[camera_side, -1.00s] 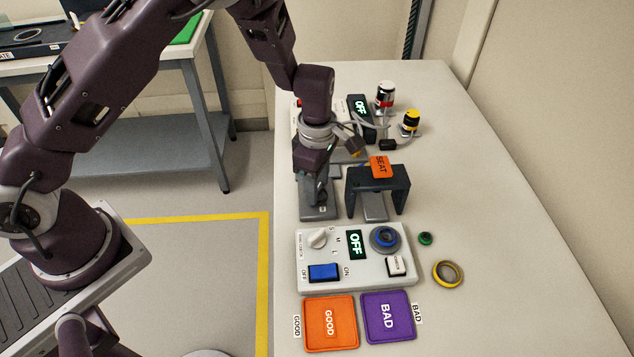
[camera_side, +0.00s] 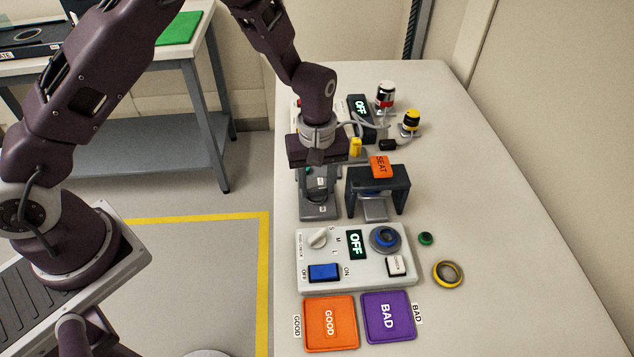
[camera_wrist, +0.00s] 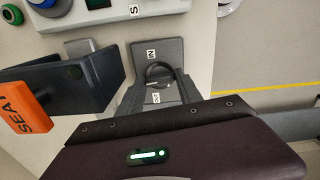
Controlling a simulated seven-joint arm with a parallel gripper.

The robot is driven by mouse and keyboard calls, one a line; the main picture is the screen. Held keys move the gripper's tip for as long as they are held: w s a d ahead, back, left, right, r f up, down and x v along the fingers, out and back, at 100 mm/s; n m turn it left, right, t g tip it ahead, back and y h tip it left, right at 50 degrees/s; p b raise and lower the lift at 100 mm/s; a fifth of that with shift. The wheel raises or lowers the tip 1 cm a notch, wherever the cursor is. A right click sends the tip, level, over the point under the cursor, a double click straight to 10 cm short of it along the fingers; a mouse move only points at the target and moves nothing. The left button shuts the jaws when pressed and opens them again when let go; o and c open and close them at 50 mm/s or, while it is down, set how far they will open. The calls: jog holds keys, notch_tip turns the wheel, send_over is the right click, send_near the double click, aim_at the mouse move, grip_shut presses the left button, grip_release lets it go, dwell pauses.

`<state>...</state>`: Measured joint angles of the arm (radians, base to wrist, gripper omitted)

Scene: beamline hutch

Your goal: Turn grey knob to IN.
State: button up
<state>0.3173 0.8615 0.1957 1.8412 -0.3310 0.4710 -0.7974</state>
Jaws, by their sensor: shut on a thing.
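The grey fixture (camera_side: 318,211) stands on the table behind the panel, with my gripper (camera_side: 314,158) pointing down over its far part. In the wrist view, the fixture's grey plate (camera_wrist: 158,53) bears an IN label (camera_wrist: 151,54). A second small label, apparently OUT (camera_wrist: 156,98), lies nearer my gripper, past a dark curved loop (camera_wrist: 160,70).
A dark bridge-shaped stand with an orange SEAT tag (camera_side: 382,167) is close on the right. The white panel (camera_side: 375,270), its display reading OFF, is in front. Orange GOOD (camera_side: 330,323) and purple BAD (camera_side: 388,316) pads lie nearest.

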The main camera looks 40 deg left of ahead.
jog(key=m, duration=0.4)
jog(key=shift+r+m, duration=0.1)
jog(key=shift+m, duration=0.2)
jog(key=m, duration=0.3)
jog(key=shift+m, duration=0.4)
jog(key=m, duration=0.4)
jog(key=shift+m, duration=2.1)
jog(key=o, duration=1.4)
